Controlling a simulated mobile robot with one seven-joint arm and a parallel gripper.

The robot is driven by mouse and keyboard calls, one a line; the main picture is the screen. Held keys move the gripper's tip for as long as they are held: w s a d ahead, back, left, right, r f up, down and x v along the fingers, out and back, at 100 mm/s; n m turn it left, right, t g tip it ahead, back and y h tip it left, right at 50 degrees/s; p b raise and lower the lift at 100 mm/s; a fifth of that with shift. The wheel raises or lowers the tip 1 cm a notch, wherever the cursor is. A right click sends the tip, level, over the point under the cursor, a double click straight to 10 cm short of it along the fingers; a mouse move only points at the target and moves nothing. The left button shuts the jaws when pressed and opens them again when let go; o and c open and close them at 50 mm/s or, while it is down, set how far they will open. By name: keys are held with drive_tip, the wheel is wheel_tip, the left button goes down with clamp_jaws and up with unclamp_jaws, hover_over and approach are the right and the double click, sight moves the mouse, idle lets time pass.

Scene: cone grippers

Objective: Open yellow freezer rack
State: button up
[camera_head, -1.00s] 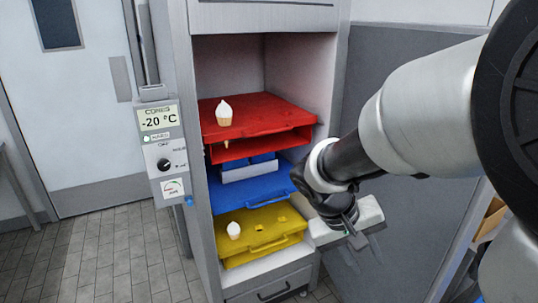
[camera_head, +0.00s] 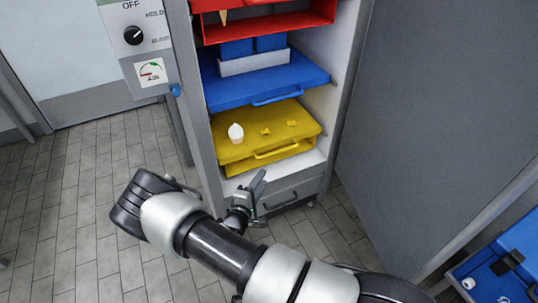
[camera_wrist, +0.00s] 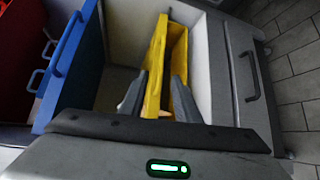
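The yellow freezer rack (camera_head: 285,138) is the lowest of the coloured racks and sits inside the freezer cabinet. A white-topped cone (camera_head: 236,130) stands in its top, beside two empty holes. The rack's yellow handle (camera_head: 277,152) is on its front edge. My gripper (camera_head: 254,188) is below and in front of this handle, apart from it in the head view. In the wrist view the two fingers (camera_wrist: 158,98) are apart, with the yellow rack (camera_wrist: 155,60) showing between and beyond them. Nothing is visibly held.
The blue rack (camera_head: 230,92), bearing a white box, and the red rack (camera_head: 310,30) are above. A grey drawer (camera_head: 300,189) with a handle is below. The control panel (camera_head: 150,50) is on the left. A grey panel (camera_head: 430,130) stands on the right. Tiled floor is clear at left.

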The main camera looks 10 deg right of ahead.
sight(277, 152)
drive_tip(key=f+b+x, duration=0.1)
drive_tip(key=b+x, duration=0.3)
drive_tip(key=x, duration=1.3)
drive_tip(key=shift+w+a+y, duration=0.25)
drive_tip(key=shift+w+y, duration=0.05)
clamp_jaws()
drive_tip(key=shift+r, duration=0.1)
